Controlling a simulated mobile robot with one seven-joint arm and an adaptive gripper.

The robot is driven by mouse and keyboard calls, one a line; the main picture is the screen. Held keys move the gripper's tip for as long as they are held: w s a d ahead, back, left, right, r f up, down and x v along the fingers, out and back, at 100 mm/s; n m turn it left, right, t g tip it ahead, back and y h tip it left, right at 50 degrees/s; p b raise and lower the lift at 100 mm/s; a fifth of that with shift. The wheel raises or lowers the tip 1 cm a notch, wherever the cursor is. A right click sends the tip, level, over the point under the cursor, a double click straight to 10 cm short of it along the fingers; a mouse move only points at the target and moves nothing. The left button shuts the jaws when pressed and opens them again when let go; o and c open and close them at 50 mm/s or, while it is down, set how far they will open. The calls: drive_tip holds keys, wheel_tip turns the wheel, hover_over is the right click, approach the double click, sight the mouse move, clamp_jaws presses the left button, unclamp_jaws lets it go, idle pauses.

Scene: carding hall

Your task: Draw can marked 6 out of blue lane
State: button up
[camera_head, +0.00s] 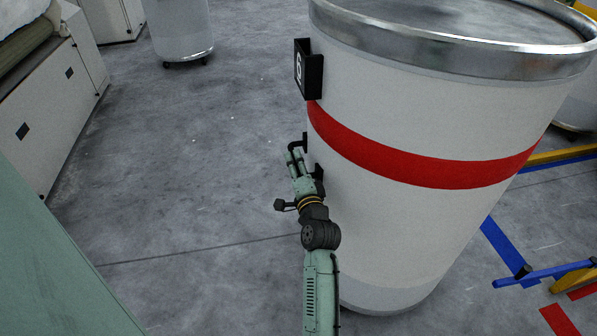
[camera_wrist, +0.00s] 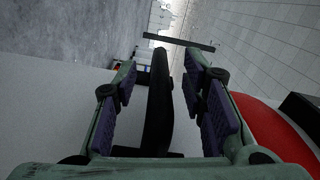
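A large white can (camera_head: 400,235) with a metal rim and a red band fills the right half of the head view. A black plate (camera_head: 309,70) with a small white mark, too small to read surely, sits on its left side. Below is a black handle (camera_head: 304,141), partly hidden by my gripper. In the wrist view the handle (camera_wrist: 158,105) runs between the fingers, with gaps on both sides. My gripper (camera_head: 294,156) is open around it, also seen in the wrist view (camera_wrist: 166,90). Blue lane tape (camera_head: 503,248) lies on the floor right of the can.
A blue rail (camera_head: 543,273) and yellow pieces stand low at the right, with red floor marks (camera_head: 559,320). Another can (camera_head: 180,30) on casters stands at the back left, near white machine cabinets (camera_head: 60,100). The grey floor between them and the large can is clear.

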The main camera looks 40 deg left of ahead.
drive_tip(key=shift+a, duration=0.1)
drive_tip(key=shift+c, duration=0.2)
clamp_jaws()
idle(1.0)
